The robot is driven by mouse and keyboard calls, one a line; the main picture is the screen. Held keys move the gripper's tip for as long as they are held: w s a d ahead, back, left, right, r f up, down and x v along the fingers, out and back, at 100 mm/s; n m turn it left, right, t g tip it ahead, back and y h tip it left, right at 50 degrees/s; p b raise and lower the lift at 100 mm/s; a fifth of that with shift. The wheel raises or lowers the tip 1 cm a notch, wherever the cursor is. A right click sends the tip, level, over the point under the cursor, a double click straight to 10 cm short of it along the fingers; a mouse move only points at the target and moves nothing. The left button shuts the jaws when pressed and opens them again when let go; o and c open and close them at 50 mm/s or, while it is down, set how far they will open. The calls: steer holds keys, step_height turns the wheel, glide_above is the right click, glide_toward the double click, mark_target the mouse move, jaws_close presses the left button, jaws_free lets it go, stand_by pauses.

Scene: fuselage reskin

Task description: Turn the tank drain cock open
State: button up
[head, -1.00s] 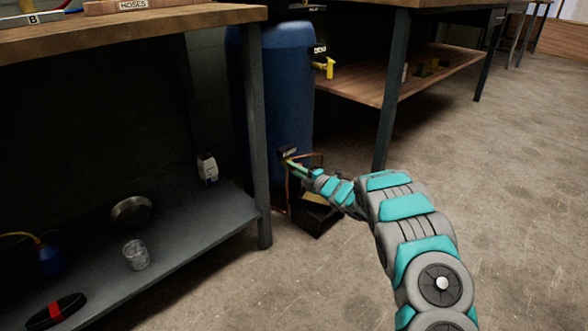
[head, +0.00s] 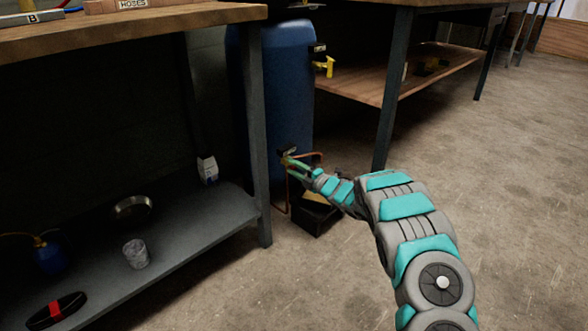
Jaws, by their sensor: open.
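A tall blue tank (head: 285,100) stands between two workbenches. Near its lower front there is a small dark label (head: 288,152) and a thin copper pipe (head: 287,190) that runs downward. My gripper (head: 290,163) is at this low spot, in front of the tank, with its fingers toward the label. It is small here, and I cannot tell whether it touches anything. The drain cock itself is hidden or too small to make out behind my fingers. A yellow tap (head: 325,66) shows higher up at the tank's right side.
A black box (head: 316,213) sits on the floor below my gripper. The left bench's leg (head: 256,140) stands close to the left. Its lower shelf (head: 190,240) holds a bottle, a cup and a round pan. The floor to the right is open.

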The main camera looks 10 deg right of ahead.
steer(key=shift+s+d, duration=0.1)
steer(key=shift+s, duration=0.05)
steer(key=v, duration=0.7)
steer(key=shift+s+p, duration=0.2)
steer(key=shift+p, duration=0.2)
steer(key=shift+d, duration=0.15)
